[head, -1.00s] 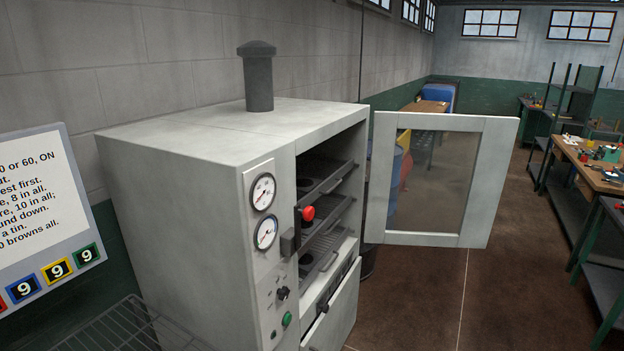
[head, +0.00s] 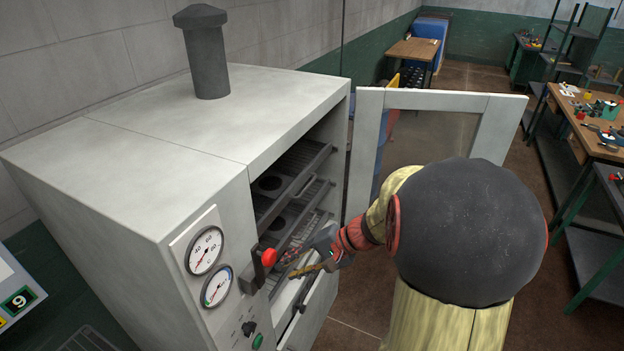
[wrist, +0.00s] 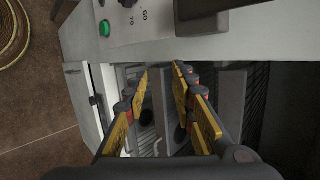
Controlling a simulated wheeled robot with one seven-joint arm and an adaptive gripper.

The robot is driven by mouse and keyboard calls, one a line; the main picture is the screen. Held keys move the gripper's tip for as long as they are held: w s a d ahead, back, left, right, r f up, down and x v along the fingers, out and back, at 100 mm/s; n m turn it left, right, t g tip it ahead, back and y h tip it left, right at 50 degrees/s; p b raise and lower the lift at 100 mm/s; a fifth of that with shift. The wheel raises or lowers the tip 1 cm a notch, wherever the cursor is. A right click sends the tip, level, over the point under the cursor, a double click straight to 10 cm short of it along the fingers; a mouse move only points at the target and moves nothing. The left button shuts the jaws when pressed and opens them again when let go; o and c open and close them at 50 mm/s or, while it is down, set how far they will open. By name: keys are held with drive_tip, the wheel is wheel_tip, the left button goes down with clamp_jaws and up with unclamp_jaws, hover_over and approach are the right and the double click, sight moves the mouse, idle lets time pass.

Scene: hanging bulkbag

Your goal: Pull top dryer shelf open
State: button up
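The pale grey dryer (head: 130,190) stands at left with its windowed door (head: 500,135) swung open to the right. Inside, dark slatted shelves are stacked; the top shelf (head: 300,163) is pushed in, with a bar handle along its front. A middle shelf (head: 305,200) sits below it. My gripper (head: 312,257) is outside the opening, low in front of the shelves, below the top shelf's level. In the wrist view its yellow-padded fingers (wrist: 160,105) are apart, with a grey bar between them in the picture; contact cannot be told. Another grey bar (wrist: 231,105) lies right of the fingers.
A red knob (head: 269,257) stands out at the opening's left edge, close to my gripper. Gauges (head: 205,250) and a green button (wrist: 104,28) are on the front panel. The open door is close behind my arm. A workbench (head: 590,130) stands farther right.

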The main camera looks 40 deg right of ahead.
drive_tip(key=w+d+r+m+t+h+p, duration=0.1)
drive_tip(key=w+d+r+t+h, duration=0.15)
drive_tip(key=d, duration=0.45)
drive_tip(key=w+d+r+m+t+h+p, duration=0.1)
drive_tip(key=w+d+m+t+h, duration=0.2)
drive_tip(key=d, duration=0.4)
drive_tip(key=w+d+r+t+h, duration=0.1)
drive_tip(key=w+d+r+t, duration=0.2)
drive_tip(key=d, duration=0.5)
drive_tip(key=w+f, duration=0.2)
drive_tip(key=w, duration=0.6)
drive_tip(key=shift+a, duration=0.25)
drive_tip(key=shift+c, duration=0.8)
clamp_jaws()
